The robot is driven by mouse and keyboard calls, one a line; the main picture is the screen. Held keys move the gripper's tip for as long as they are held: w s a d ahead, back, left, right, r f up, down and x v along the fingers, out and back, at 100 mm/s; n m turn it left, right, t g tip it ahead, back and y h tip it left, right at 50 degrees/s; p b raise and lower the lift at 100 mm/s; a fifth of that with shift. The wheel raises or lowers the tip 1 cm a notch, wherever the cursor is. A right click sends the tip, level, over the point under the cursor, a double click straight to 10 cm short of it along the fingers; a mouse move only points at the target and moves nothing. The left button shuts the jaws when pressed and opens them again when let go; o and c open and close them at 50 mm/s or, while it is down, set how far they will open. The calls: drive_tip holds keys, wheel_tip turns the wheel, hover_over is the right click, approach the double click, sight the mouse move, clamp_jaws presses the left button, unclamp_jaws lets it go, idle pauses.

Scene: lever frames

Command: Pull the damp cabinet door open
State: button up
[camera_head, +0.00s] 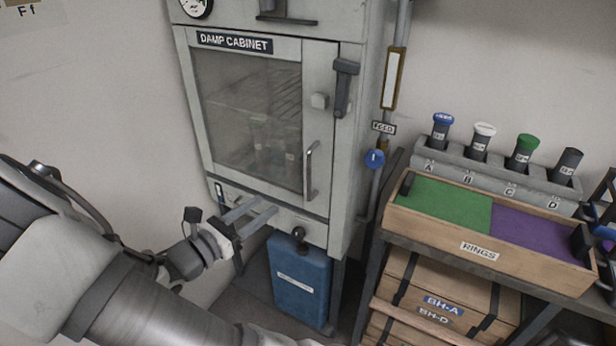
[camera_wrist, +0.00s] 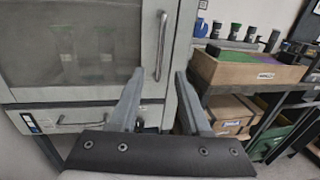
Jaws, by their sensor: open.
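The damp cabinet (camera_head: 325,225) is pale grey, with a nameplate above its glazed door (camera_head: 250,115). The door looks shut. Its upright metal handle (camera_head: 311,170) is on the door's right side and also shows in the wrist view (camera_wrist: 161,46). My gripper (camera_head: 266,210) is open and empty, below and left of the handle in the head view. In the wrist view the handle lies beyond the gap between the fingertips (camera_wrist: 158,78), apart from them.
A blue container (camera_head: 300,280) stands under the cabinet. To the right, a wooden rings tray (camera_head: 440,236) sits on a shelf frame, with a rack of capped bottles (camera_head: 500,172) behind and crates (camera_head: 440,300) below. A pipe with a blue tag (camera_head: 374,159) runs beside the cabinet.

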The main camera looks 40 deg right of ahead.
sight(307, 177)
drive_tip(key=w+d+b, duration=0.1)
drive_tip(key=d, duration=0.4)
drive_tip(key=w+d+b, duration=0.1)
drive_tip(key=d, duration=0.4)
drive_tip(key=w+d+b, duration=0.1)
drive_tip(key=d, duration=0.4)
drive_tip(key=shift+d, duration=0.25)
clamp_jaws()
idle(0.7)
